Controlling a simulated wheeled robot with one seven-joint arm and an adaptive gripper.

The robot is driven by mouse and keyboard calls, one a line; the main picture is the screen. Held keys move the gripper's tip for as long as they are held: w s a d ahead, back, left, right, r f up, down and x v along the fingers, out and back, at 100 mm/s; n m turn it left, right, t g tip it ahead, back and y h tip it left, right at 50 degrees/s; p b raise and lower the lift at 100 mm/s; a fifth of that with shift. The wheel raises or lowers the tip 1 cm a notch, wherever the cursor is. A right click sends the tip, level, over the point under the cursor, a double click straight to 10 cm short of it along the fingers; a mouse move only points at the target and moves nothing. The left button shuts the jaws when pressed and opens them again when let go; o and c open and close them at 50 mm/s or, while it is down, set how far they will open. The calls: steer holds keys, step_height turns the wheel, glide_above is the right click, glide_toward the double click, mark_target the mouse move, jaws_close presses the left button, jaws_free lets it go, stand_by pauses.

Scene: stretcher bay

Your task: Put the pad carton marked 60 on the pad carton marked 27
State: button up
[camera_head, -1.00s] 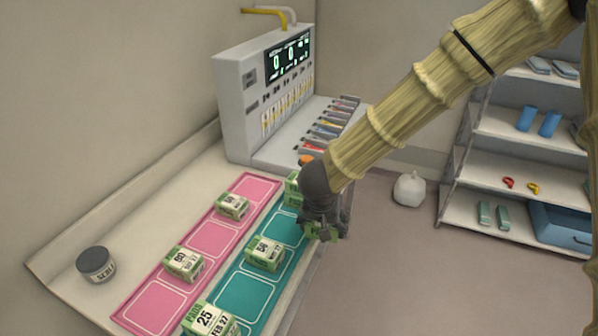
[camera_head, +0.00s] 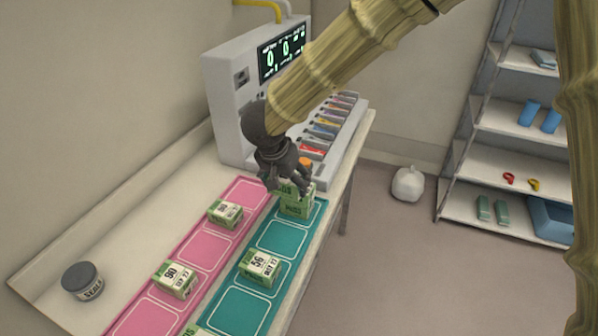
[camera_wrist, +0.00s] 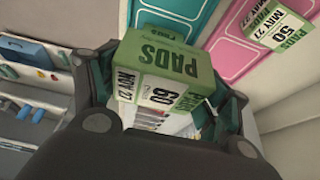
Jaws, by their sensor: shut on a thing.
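The pad carton marked 60 (camera_wrist: 165,75) is green and white and sits between the fingers of my gripper (camera_head: 287,180), seen in the head view. In the wrist view my gripper (camera_wrist: 165,105) is shut on it. Another green pad carton (camera_head: 297,207) stands at the far end of the teal mat, directly below the held one in the head view. Its top edge also shows in the wrist view (camera_wrist: 163,33), behind the held carton. Its number is hidden or too small to read. I cannot tell whether the two cartons touch.
The teal mat (camera_head: 235,311) also bears a carton marked 56 (camera_head: 260,267). The pink mat (camera_head: 204,247) bears a carton marked 90 (camera_head: 174,280) and one marked 50 (camera_wrist: 278,25). A grey machine (camera_head: 230,112) stands close behind my gripper. A dark-lidded jar (camera_head: 82,281) stands left.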

steer(key=w+d, duration=0.1)
steer(key=w, duration=0.1)
steer(key=w+d+p, duration=0.1)
steer(key=w, duration=0.1)
steer(key=w+d, duration=0.1)
steer(key=w, duration=0.1)
steer(key=shift+w+f+p, duration=0.3)
steer(key=shift+w+p, duration=0.1)
steer(key=shift+f+p, duration=0.5)
steer(key=shift+f, duration=1.25)
steer(key=shift+f, duration=0.1)
steer(key=o, duration=1.1)
steer(key=shift+o, duration=0.2)
steer(key=b+v, duration=0.2)
steer(key=v, duration=1)
